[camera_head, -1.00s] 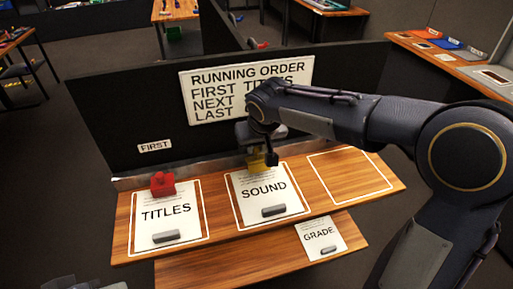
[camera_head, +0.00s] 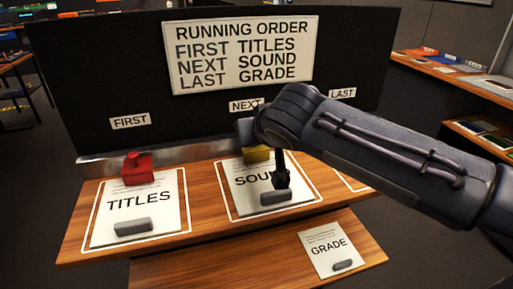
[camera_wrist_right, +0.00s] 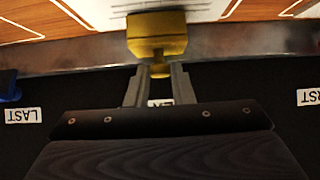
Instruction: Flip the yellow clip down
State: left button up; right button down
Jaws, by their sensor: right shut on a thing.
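The yellow clip (camera_head: 257,154) sits at the back edge of the slanted desk, above the SOUND card (camera_head: 247,182). My right arm partly hides it in the head view. In the right wrist view the yellow clip (camera_wrist_right: 157,35) is at the top centre. My right gripper (camera_wrist_right: 157,72) is shut on its lower tab, with one finger on each side. My left gripper is not in view.
A red clip (camera_head: 138,168) stands above the TITLES card (camera_head: 138,203). The GRADE card (camera_head: 328,247) lies on the lower shelf (camera_head: 230,268). A blue thing (camera_wrist_right: 9,84) shows beside the LAST label (camera_wrist_right: 23,116). A RUNNING ORDER sign (camera_head: 242,53) hangs on the black panel.

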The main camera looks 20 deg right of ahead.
dwell(0.5)
jog(key=c, duration=1.3)
grip_release()
jog(key=v, duration=0.7)
jog(key=shift+s+r, duration=0.15)
jog(key=shift+s, duration=0.25)
jog(key=shift+s, duration=0.1)
